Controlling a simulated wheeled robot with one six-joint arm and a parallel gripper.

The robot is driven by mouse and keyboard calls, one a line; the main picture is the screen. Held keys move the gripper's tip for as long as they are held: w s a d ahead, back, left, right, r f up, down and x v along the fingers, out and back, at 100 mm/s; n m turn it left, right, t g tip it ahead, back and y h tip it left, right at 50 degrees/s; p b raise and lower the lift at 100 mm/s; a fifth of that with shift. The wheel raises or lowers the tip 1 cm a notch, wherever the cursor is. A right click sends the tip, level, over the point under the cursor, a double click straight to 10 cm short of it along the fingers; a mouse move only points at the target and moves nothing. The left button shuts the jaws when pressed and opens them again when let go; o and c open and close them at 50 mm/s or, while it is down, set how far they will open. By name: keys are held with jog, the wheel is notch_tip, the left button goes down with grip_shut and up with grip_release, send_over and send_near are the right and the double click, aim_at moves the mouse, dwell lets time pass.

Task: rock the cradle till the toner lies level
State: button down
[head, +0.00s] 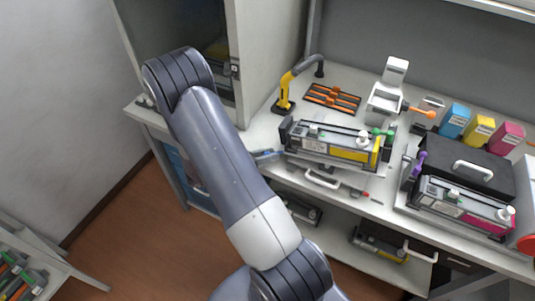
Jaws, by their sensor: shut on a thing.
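A long toner cartridge (315,143) lies in a cradle on the bench, with a dark end block at the left and green knobs at the right. Yellow (352,153) shows along the right part of its front, while the left part looks pale grey. A white handle (322,180) sits at the front, below the cartridge. Whether the cradle is tilted is hard to tell. My arm rises on the left and bends at the top; my gripper is not visible. A small blue piece (266,155) shows between my arm and the cradle's left end; I cannot tell what it is.
A second cartridge with magenta (480,222) lies at the right, in front of a black case (462,165). Blue, yellow and magenta boxes stand behind. A yellow-and-grey jointed stand (288,92) and a dark tray with orange tools (332,97) are behind the cradle.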

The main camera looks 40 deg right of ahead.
jog(key=c, duration=1.2)
grip_release()
jog(key=shift+c, duration=0.2)
jog(key=shift+a, duration=0.1)
jog(key=b+v, duration=0.2)
jog(key=v, duration=0.8)
jog(key=shift+w+a, duration=0.15)
jog(key=shift+a, duration=0.15)
